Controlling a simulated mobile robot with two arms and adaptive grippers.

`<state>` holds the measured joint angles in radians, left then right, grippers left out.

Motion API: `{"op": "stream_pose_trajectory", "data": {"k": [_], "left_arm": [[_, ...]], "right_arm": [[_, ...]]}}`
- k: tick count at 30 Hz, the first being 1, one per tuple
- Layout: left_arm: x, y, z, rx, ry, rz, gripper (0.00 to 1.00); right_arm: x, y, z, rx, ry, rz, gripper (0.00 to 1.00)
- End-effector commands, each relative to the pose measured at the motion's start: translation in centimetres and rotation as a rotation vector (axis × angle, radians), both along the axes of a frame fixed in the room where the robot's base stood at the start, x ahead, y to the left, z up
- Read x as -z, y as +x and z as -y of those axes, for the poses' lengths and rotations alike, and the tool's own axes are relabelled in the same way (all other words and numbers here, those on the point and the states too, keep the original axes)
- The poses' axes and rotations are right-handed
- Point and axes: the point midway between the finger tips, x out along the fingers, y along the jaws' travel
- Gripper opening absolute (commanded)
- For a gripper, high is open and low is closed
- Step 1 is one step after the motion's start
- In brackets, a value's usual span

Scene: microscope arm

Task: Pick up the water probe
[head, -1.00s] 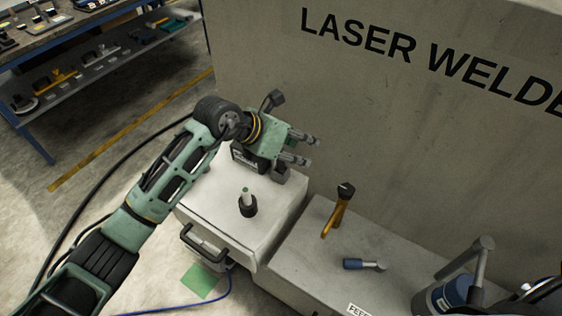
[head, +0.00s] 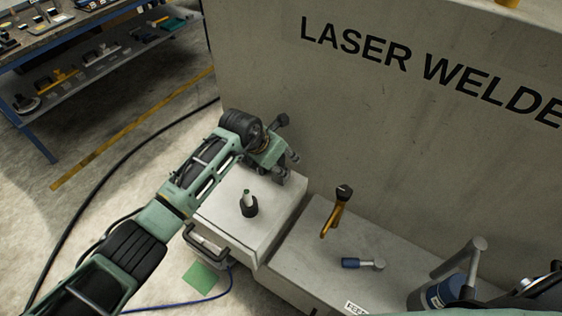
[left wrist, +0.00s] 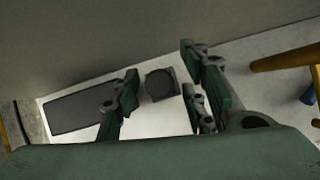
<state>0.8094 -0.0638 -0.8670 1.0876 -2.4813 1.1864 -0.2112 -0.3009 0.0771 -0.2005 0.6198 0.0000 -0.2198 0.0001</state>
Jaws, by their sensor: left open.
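None of the objects is labelled as the water probe, so I cannot tell for sure which it is. In the left wrist view my left gripper (left wrist: 165,98) is open and empty, pointing down. A dark squarish block (left wrist: 160,84) shows between its fingers, near the wall. My right gripper is not clearly visible.
A dark flat panel (left wrist: 82,108) lies on the box. On the grey bench to the right are an orange-handled tool (head: 333,215) and a blue-handled tool (head: 358,263). The welder wall (head: 400,130) closes off the back. A blue canister (head: 440,292) stands lower right.

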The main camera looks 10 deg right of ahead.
Motion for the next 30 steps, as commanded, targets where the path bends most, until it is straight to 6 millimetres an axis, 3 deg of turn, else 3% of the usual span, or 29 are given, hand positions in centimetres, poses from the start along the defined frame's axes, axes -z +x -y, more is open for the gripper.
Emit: {"op": "stream_pose_trajectory", "data": {"k": [8, 21, 30], "left_arm": [[0.11, 0.04, 0.08, 0.000, -0.001, 0.001, 0.38], [0.07, 0.05, 0.07, 0.000, -0.001, 0.001, 0.00], [0.03, 0.06, 0.07, 0.000, -0.002, 0.001, 0.00]], "right_arm": [[0.00, 0.05, 0.00, -0.001, 0.000, 0.001, 0.20], [-0.01, 0.08, 0.18, -0.001, -0.002, 0.001, 0.20], [0.01, 0.10, 0.37, -0.001, -0.004, 0.001, 0.20]]}}
